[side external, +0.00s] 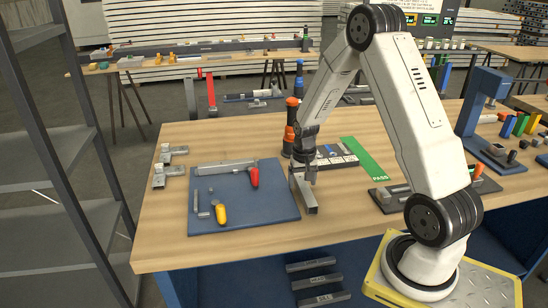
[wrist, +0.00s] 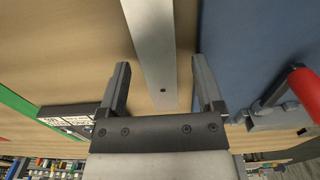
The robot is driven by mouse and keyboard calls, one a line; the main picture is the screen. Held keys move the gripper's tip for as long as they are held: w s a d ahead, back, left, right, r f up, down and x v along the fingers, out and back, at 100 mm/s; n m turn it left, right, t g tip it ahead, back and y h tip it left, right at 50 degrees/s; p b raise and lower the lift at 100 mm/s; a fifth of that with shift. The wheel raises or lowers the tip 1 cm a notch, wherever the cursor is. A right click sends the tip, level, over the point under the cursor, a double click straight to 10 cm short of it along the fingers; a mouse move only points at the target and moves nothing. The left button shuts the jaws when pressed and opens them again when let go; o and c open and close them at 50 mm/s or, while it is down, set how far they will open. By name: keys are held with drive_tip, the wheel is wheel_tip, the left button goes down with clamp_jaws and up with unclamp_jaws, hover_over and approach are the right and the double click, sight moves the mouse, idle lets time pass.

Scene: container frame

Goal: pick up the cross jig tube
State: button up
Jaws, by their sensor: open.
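A long silver square tube, which I take to be the cross jig tube (side external: 309,208), lies on the wooden bench beside the right edge of the blue mat. My gripper (side external: 303,178) is over it, pointing down, with its jaws open. In the wrist view the tube (wrist: 150,45) runs up the picture between the two spread fingers of my gripper (wrist: 161,72), with a gap on each side. A small dark hole shows on its upper face. I cannot tell how high the fingertips are above the bench.
The blue mat (side external: 260,220) holds a red-handled tool (side external: 254,177), a yellow-handled tool (side external: 220,214) and small metal parts. A green PASS strip (side external: 366,160) and a dark parts tray (side external: 335,159) lie behind to the right. An orange-and-black bottle-like object (side external: 290,132) stands close behind my gripper.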

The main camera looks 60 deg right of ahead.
clamp_jaws()
drive_tip(key=shift+r, duration=0.15)
drive_tip(key=shift+r, duration=0.9)
drive_tip(key=s+a+r, duration=0.6)
drive_tip(key=s+r, duration=0.5)
drive_tip(key=s, duration=0.1)
drive_tip(key=shift+s, duration=0.35)
